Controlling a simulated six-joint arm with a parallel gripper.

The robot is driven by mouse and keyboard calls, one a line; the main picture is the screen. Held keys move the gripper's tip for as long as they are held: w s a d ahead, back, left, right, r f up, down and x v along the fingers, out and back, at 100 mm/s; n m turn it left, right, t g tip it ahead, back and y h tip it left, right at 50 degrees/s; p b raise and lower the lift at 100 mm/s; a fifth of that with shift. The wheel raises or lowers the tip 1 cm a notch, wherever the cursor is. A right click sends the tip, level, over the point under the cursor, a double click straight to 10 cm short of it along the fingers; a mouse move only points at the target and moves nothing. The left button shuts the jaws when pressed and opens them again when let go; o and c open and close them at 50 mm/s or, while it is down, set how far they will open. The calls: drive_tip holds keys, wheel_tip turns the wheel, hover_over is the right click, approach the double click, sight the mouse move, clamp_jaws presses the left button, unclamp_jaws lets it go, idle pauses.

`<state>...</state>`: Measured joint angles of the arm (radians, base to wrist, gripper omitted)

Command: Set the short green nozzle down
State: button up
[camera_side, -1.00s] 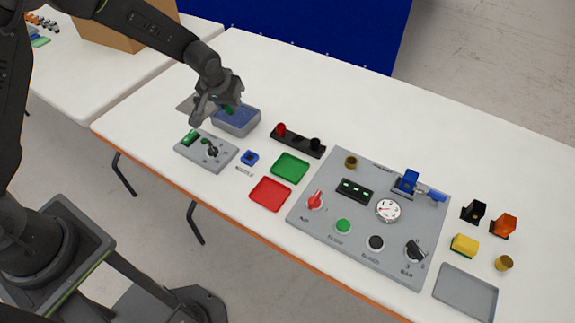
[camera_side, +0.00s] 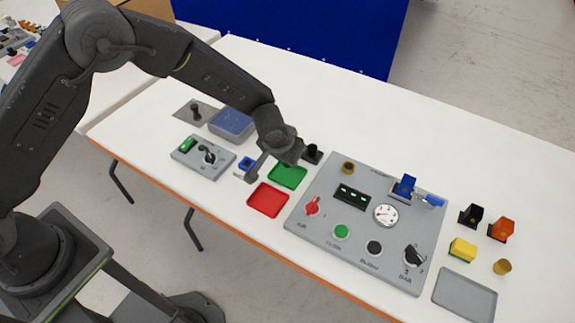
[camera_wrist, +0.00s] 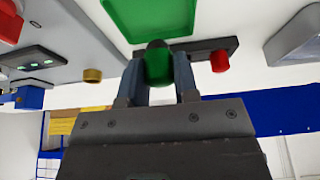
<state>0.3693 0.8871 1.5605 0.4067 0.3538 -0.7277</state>
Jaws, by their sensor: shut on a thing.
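My gripper (camera_wrist: 158,80) is shut on the short green nozzle (camera_wrist: 158,65), which shows between the two fingers in the wrist view. The green tray (camera_wrist: 150,14) also shows at the top of the wrist view and looks empty. The black rack (camera_wrist: 190,50) lies behind the nozzle in the wrist view, with a red nozzle (camera_wrist: 219,61) on it. In the side view my gripper hides part of the rack.
A red tray (camera_side: 268,200) lies in front of the green tray. A small blue block (camera_side: 247,163) and a grey switch box (camera_side: 203,157) are to the left. A blue-lined bin (camera_side: 232,124) stands behind them. The large control panel (camera_side: 330,225) is to the right.

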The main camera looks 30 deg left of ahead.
sight(288, 167)
drive_tip(key=shift+d+f, duration=0.1)
drive_tip(key=shift+f, duration=1.9)
drive_tip(key=shift+f, duration=0.2)
drive_tip(key=o, duration=0.9)
